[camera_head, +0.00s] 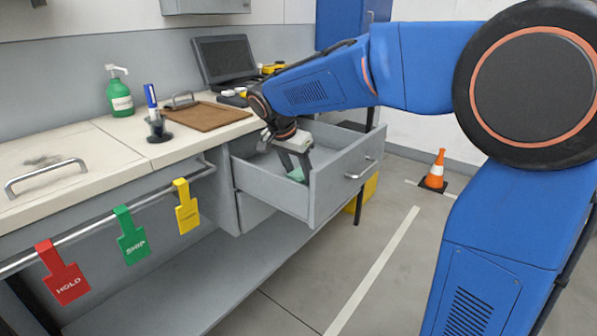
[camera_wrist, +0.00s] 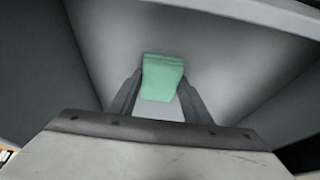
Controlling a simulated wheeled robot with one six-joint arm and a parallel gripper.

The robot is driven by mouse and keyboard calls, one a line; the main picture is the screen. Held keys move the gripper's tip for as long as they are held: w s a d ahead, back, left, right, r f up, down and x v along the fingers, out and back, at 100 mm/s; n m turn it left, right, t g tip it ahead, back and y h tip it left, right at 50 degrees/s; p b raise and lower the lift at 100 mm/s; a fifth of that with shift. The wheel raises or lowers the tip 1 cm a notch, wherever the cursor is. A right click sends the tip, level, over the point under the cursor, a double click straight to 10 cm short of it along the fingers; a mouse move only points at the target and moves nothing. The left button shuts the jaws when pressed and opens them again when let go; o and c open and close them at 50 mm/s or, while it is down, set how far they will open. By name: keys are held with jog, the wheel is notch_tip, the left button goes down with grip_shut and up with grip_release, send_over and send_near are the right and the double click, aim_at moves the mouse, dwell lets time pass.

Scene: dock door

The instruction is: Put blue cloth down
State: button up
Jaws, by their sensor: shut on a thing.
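My gripper (camera_head: 299,170) reaches down into the open grey drawer (camera_head: 345,168). It is shut on a folded pale green cloth (camera_wrist: 163,78), which sits between the two fingertips in the wrist view. A small part of the green cloth also shows at the fingertips in the head view, low inside the drawer. The grey drawer floor (camera_wrist: 160,108) shows beneath and around it. I cannot tell whether the cloth touches the floor. I see no blue cloth in either view.
Red, green and yellow tags hang on the front rail (camera_head: 90,230). An orange cone (camera_head: 435,170) stands on the floor.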

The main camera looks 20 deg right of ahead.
jog(key=o, duration=1)
jog(key=shift+f, duration=0.1)
jog(key=v, duration=1.2)
jog(key=shift+r, duration=0.2)
jog(key=shift+d, duration=0.1)
